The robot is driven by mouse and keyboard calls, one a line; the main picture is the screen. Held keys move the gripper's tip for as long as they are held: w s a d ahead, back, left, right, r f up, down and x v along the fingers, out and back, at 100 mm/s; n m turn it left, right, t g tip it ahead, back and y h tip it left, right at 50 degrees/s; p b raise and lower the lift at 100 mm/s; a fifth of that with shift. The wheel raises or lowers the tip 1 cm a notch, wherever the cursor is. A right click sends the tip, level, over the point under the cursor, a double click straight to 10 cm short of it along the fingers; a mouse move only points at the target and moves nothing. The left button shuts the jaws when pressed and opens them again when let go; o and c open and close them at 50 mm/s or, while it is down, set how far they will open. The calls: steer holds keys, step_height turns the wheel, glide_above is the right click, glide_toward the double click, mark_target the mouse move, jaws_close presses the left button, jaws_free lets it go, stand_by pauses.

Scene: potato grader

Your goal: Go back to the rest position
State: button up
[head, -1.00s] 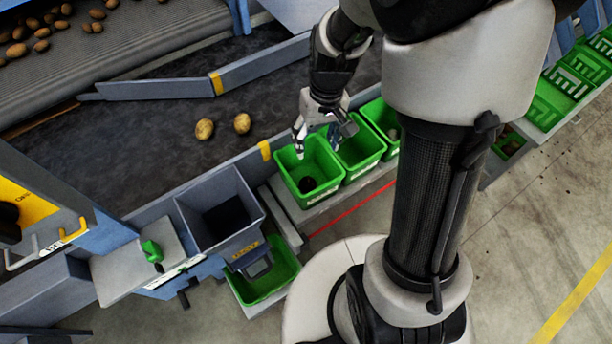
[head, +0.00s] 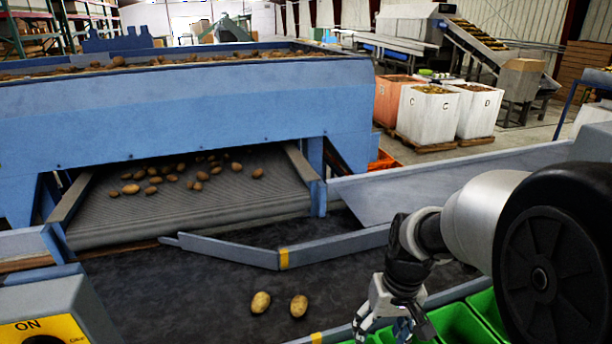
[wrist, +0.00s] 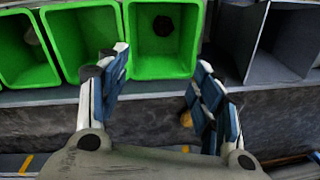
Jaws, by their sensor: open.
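My gripper (head: 388,322) is at the lower right of the head view, over the near edge of the dark belt beside the green bins. In the wrist view my gripper (wrist: 160,100) is open, its blue-padded fingers spread wide with nothing between them. A green bin (wrist: 163,69) lies beyond the fingertips, with one dark lump (wrist: 163,26) inside. No rest position is marked in either view.
Two potatoes (head: 260,302) lie on the dark belt (head: 200,300), left of my gripper. A grey chute (wrist: 287,42) stands beside the bins. An angled guide bar (head: 230,251) crosses the belt. Several potatoes are on the ribbed conveyor (head: 200,205).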

steer(key=s+a+r+t+h, duration=0.1)
steer(key=s+r+t, duration=0.3)
steer(key=s+r, duration=0.8)
steer(key=s+a, duration=0.1)
steer(key=s, duration=0.3)
steer(key=shift+a+r, duration=0.35)
steer(key=shift+a, duration=0.05)
steer(key=shift+w, duration=0.1)
